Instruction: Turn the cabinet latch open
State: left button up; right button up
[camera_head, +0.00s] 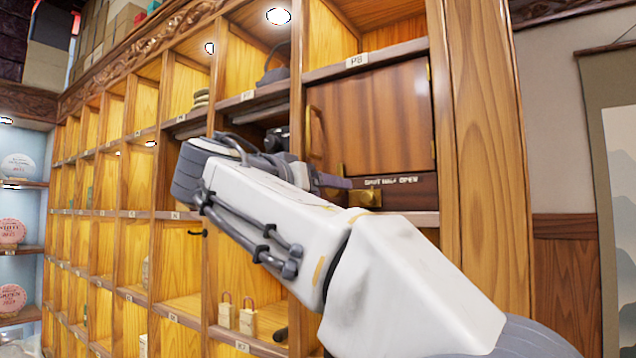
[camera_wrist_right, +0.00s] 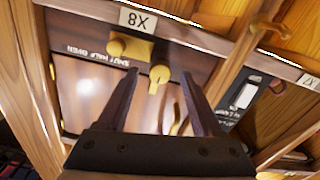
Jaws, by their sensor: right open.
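The small wooden cabinet door (camera_head: 380,115) is closed in its cubby, with a curved brass handle (camera_head: 313,135) at its left edge. Below it, a brass latch plate (camera_head: 367,197) sits by a dark strip lettered SHUT HALF OPEN (camera_head: 391,181). In the right wrist view, which is upside down, the latch's round-ended turning piece (camera_wrist_right: 159,76) lies between the tips of my right gripper (camera_wrist_right: 161,80). The fingers are open, one on each side; contact cannot be told. In the head view my right gripper (camera_head: 335,183) is partly hidden by its own wrist. My left gripper is out of view.
A wooden shelf wall of cubbies extends left, with a thick wooden post (camera_head: 487,150) right of the door. Two wooden padlock-shaped pieces (camera_head: 237,315) stand in a lower cubby. A dark teapot (camera_head: 273,68) stands in an upper one. A hanging scroll (camera_head: 612,150) is at far right.

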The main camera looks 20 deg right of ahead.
jog(key=shift+w+d, duration=0.35)
jog(key=shift+d, duration=0.15)
grip_shut()
